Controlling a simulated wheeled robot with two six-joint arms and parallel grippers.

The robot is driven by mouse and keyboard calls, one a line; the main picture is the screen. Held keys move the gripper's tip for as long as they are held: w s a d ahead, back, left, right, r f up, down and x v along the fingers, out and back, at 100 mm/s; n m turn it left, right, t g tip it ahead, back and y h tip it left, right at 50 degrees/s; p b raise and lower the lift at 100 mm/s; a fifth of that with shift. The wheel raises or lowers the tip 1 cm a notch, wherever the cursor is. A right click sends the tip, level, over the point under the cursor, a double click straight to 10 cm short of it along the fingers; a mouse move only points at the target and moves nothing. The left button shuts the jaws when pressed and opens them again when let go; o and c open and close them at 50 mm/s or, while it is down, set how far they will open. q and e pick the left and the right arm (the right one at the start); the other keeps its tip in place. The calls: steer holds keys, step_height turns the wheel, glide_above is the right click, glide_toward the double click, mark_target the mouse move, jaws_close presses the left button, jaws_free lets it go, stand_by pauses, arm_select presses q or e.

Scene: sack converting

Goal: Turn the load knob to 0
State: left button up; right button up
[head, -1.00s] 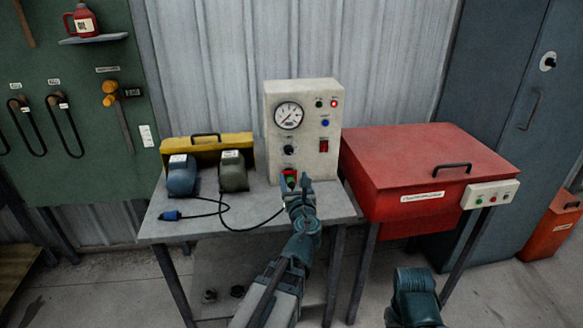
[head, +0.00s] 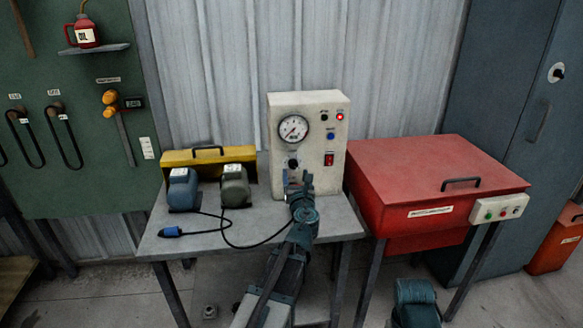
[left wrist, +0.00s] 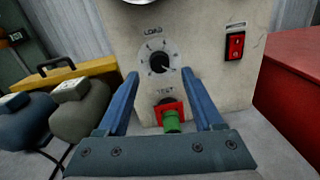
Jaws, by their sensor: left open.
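The load knob (left wrist: 159,62) is a black dial with a white pointer line inside a ring of tick marks, under the word LOAD. It sits on the front of the cream test box (head: 335,150); in the head view the knob (head: 293,164) shows just above my left gripper (head: 297,180). In the left wrist view my left gripper (left wrist: 160,85) is open, its two blue fingers apart below and either side of the knob, with nothing between them. Its fingers do not touch the knob. The number the pointer faces is too small to read. My right gripper is not in view.
Below the knob is a green plug in a red socket (left wrist: 172,119) marked TEST. A red rocker switch (left wrist: 235,45) is to the right. A gauge (head: 293,129) is above. Blue (head: 183,190) and olive (head: 234,186) motors stand left; a red lidded bin (head: 430,185) stands right.

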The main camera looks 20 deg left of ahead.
mark_target(293, 166)
arm_select(q)
steer(key=x, duration=0.4)
jaws_close()
